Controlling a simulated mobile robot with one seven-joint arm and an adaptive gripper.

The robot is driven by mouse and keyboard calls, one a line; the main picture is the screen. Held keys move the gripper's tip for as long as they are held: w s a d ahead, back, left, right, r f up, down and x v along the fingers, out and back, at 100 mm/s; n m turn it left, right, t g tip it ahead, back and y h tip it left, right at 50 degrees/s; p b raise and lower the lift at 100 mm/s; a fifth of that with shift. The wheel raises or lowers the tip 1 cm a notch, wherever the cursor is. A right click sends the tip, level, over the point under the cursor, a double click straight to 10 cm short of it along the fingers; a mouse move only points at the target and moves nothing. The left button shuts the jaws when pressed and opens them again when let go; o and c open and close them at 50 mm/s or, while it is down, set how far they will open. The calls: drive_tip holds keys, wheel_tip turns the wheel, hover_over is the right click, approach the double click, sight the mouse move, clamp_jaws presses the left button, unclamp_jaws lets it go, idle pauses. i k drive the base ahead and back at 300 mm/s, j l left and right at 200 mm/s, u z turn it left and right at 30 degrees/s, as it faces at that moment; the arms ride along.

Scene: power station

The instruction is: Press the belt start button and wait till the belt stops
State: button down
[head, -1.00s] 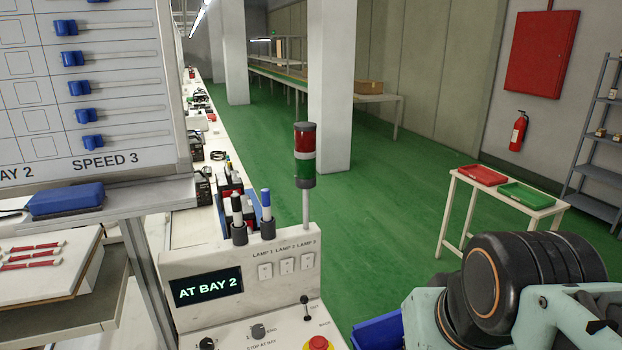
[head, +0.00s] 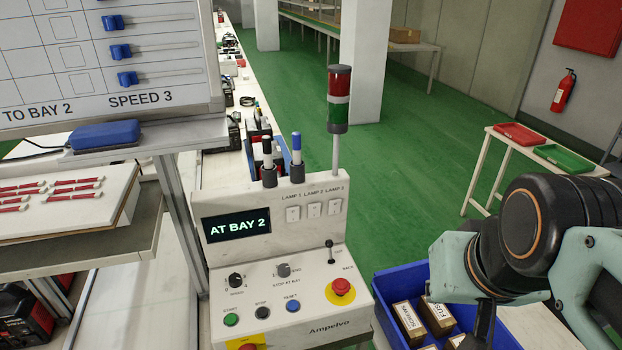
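The control panel (head: 325,265) stands in the middle of the head view. Its green start button (head: 231,319) is at the lower left of the sloped face, beside a black stop button (head: 262,312) and a blue reset button (head: 293,306). The display (head: 236,224) reads "AT BAY 2". A stack light (head: 338,100) with red, white and green sections rises behind the panel; no section is clearly lit. The belt itself cannot be made out for certain. My arm shows at the right, but my gripper is out of view.
A red emergency knob (head: 341,287) and a small lever (head: 329,250) are on the panel's right. A blue bin (head: 455,268) with small boxes sits right of the panel, below my arm. A whiteboard (head: 100,60) and a shelf with red-marked sticks (head: 75,188) stand at left.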

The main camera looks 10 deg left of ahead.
sight(231, 319)
drive_tip(key=u, duration=1.5)
drive_tip(key=i+j+z, duration=0.25)
drive_tip(key=k+j, duration=0.05)
drive_tip(key=k, duration=0.05)
